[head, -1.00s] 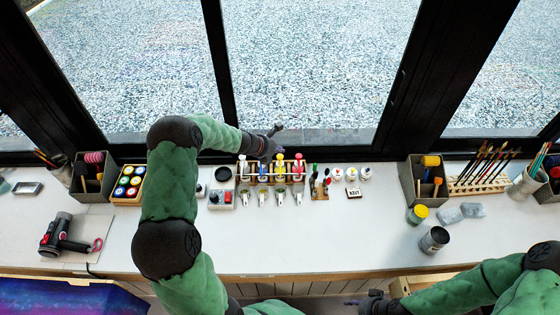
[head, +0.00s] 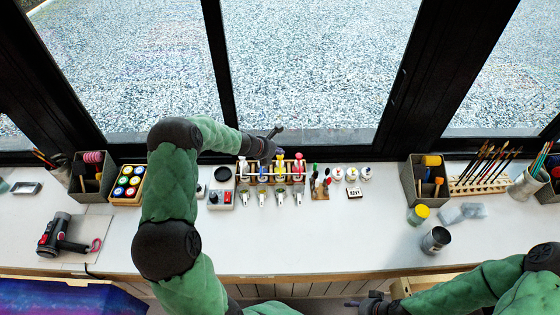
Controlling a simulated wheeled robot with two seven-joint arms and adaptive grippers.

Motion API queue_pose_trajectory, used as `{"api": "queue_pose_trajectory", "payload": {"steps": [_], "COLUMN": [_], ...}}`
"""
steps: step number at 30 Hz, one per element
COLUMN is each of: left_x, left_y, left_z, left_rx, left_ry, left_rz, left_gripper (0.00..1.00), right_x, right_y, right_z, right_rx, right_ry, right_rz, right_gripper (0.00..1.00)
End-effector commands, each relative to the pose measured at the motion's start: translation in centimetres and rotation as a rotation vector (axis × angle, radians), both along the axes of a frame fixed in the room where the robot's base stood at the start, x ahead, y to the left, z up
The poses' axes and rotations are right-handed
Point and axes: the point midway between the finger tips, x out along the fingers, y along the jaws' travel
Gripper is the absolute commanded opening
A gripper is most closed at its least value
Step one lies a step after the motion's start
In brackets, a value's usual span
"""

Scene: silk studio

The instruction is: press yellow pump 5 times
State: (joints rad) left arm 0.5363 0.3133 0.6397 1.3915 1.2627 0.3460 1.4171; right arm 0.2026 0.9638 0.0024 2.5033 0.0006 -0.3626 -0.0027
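The yellow pump (head: 280,156) stands in a wooden rack at the back middle of the table, between a blue pump (head: 262,161) and a red pump (head: 298,157). A white pump (head: 243,160) is at the rack's left end. My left gripper (head: 275,131) is just behind and above the rack, near the yellow and blue pumps. Its fingers are small and dark, and I cannot tell if they touch a pump or are open. My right gripper (head: 357,303) is low at the table's front edge, far from the pumps; its fingers are unclear.
Small clear cups (head: 281,197) stand before the rack. A box with a red button (head: 221,200) is left of it; small bottles (head: 337,173) are right. A grey bin (head: 425,178) and a dark cup (head: 436,240) stand further right. The table's front middle is clear.

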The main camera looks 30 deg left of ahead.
Motion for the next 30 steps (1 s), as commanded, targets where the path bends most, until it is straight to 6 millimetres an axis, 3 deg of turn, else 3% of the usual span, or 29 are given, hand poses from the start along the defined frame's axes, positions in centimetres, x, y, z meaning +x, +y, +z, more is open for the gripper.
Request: {"api": "queue_pose_trajectory", "payload": {"steps": [30], "left_x": [0.0], "left_y": [0.0], "left_z": [-1.2], "left_rx": [-0.001], "left_ry": [0.001], "left_rz": [0.000], "left_gripper": [0.00], "right_x": [0.0], "right_y": [0.0], "right_z": [-1.0], "right_rx": [0.000], "right_ry": [0.000], "right_rz": [0.000], "right_gripper": [0.51]}}
